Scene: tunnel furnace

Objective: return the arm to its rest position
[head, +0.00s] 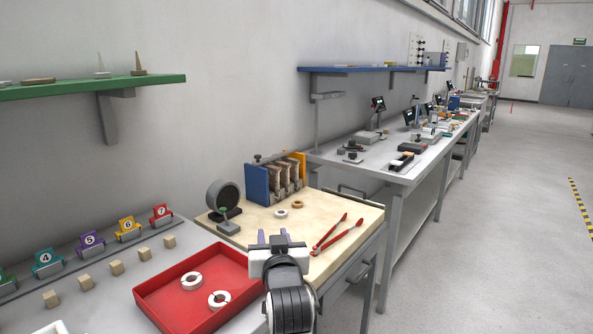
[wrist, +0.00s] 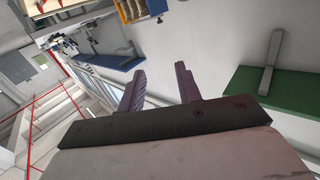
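My gripper (head: 273,237) is in the lower middle of the head view, over the front edge of the wooden-topped bench (head: 345,207). Its two purple fingers point away toward the back and stand apart with nothing between them. In the wrist view my gripper (wrist: 157,88) shows the same two fingers, spread and empty. The wrist view is tilted, with the wall and shelves beyond the fingers. My forearm hides part of the bench front.
A red tray (head: 240,258) with two white rings is left of my gripper. Red tongs (head: 329,233) lie close on its right. A blue-and-orange rack (head: 257,184) and round dark object (head: 223,194) stand behind. A green shelf (head: 150,82) is on the wall. The right floor is clear.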

